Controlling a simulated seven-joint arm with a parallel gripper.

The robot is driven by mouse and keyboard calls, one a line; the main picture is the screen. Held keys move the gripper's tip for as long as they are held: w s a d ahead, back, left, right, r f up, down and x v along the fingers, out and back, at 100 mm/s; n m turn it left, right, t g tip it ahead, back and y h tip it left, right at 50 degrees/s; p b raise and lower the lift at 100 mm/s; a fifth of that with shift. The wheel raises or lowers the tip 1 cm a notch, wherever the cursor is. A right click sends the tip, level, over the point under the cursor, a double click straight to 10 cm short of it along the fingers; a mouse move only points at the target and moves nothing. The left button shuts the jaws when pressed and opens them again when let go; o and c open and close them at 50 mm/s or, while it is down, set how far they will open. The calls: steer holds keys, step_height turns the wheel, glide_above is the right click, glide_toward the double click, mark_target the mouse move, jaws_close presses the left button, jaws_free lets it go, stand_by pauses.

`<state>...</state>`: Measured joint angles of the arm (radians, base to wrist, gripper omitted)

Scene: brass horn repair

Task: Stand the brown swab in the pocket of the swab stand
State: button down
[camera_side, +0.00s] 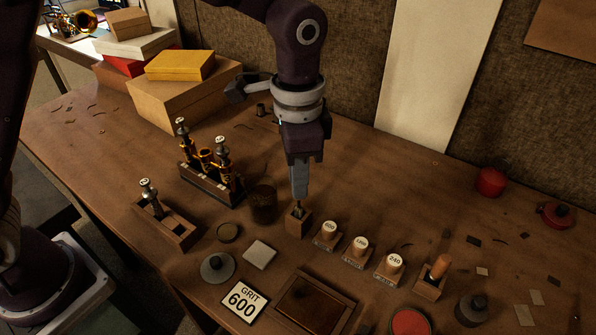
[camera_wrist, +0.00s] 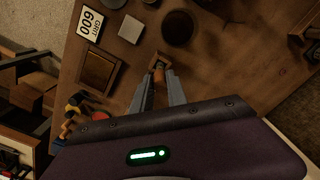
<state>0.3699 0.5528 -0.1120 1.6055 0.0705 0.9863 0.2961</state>
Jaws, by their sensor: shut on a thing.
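My gripper (camera_side: 299,197) points straight down over a small wooden block with a pocket, the swab stand (camera_side: 297,226). In the wrist view my gripper (camera_wrist: 158,100) is shut on the brown swab (camera_wrist: 160,91), which shows as a brownish piece between the fingers. The swab stand (camera_wrist: 159,66) lies just beyond the fingertips there. In the side view the fingers hide most of the swab. Its lower end is at the mouth of the pocket; I cannot tell how deep it sits.
Labelled round-topped pieces (camera_side: 360,245) stand in a row to the right, then an orange-handled piece in a block (camera_side: 430,284). A dark cylinder (camera_side: 263,204) stands close at the left. A valve rack (camera_side: 212,180) is farther left. A GRIT 600 card (camera_side: 244,300) lies in front.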

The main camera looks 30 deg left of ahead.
steer(key=shift+f, duration=0.95)
steer(key=c, duration=0.9)
jaws_free()
steer(key=shift+r, duration=0.1)
steer(key=shift+r, duration=3.45)
steer(key=s+a+r+n+t, duration=0.3)
steer(key=s+a+r+n, duration=0.2)
steer(key=s+a+r, duration=0.6)
steer(key=s+a+f+n+t, duration=0.1)
steer(key=s+a, duration=0.1)
steer(key=s, duration=0.1)
steer(key=s+a+f+n, duration=0.1)
steer(key=s+a+f, duration=0.1)
steer(key=s, duration=0.1)
steer(key=s+a+f+n+t, duration=0.1)
steer(key=s+a+n, duration=0.1)
steer(key=s, duration=0.2)
steer(key=shift+a+f+t, duration=0.15)
steer(key=shift+f+t, duration=0.15)
steer(key=shift+f, duration=0.05)
